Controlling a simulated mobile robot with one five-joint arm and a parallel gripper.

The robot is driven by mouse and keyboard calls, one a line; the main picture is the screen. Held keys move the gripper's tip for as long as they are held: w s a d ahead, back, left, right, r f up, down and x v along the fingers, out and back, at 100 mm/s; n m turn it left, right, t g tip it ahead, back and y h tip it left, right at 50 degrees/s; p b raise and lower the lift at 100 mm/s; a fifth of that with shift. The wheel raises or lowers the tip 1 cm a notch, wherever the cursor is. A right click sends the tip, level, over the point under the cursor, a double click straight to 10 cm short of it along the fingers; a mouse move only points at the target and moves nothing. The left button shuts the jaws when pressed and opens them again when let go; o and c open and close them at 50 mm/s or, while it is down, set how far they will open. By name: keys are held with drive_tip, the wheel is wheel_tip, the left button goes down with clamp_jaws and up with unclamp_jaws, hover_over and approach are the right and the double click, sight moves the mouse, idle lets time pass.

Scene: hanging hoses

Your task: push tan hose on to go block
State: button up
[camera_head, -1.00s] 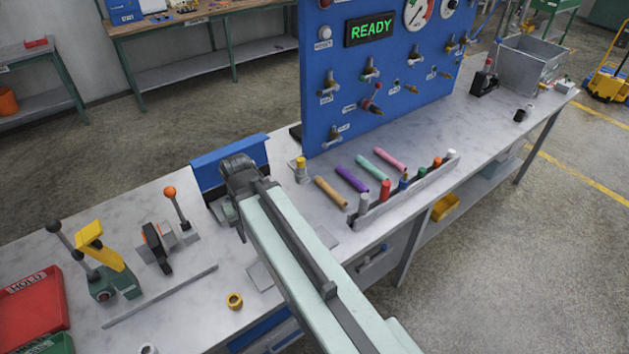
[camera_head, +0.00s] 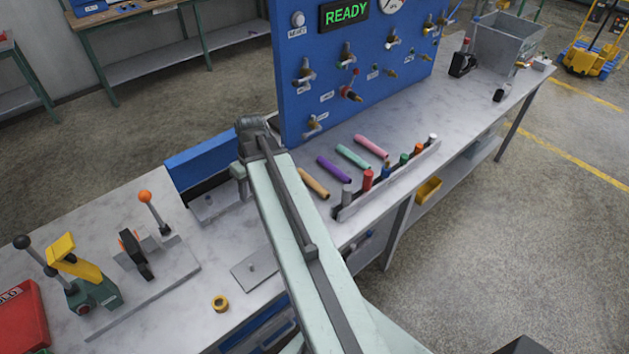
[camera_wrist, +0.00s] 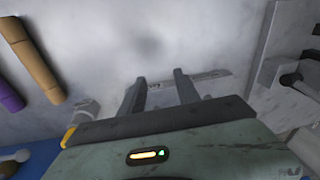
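The tan hose (camera_head: 313,183) lies on the bench, at the near left end of a row of coloured hoses. It also shows at the upper left of the wrist view (camera_wrist: 32,60). My gripper (camera_wrist: 160,77) is open over bare bench, with nothing between its two fingers. The tan hose is apart from it, to its left in the wrist view. In the head view my gripper is mostly hidden behind my arm, near the blue board's lower left corner. I cannot make out which thing is the go block; no GO label is readable.
Purple (camera_head: 333,168), green (camera_head: 353,157) and pink (camera_head: 371,146) hoses lie beside the tan one. A rack (camera_head: 390,180) of coloured pegs stands before them. The blue valve board (camera_head: 290,90) rises behind. Levers and a yellow-handled tool (camera_head: 75,260) stand at left.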

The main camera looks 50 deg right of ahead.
drive_tip(key=s+d+t, duration=0.1)
drive_tip(key=s+d, duration=0.1)
drive_tip(key=d, duration=0.5)
drive_tip(key=s+d, duration=0.3)
drive_tip(key=d, duration=0.4)
approach(313, 181)
drive_tip(key=shift+s+f+t, duration=0.35)
drive_tip(key=shift+f+t, duration=0.05)
drive_tip(key=shift+f, duration=0.35)
drive_tip(key=b+x, duration=0.7)
drive_tip(key=x, duration=0.1)
drive_tip(key=shift+w+d+f, duration=0.1)
drive_tip(key=shift+w+f, duration=0.05)
drive_tip(key=shift+w, duration=0.05)
drive_tip(key=shift+r, duration=0.25)
drive_tip(key=shift+f, duration=0.1)
clamp_jaws()
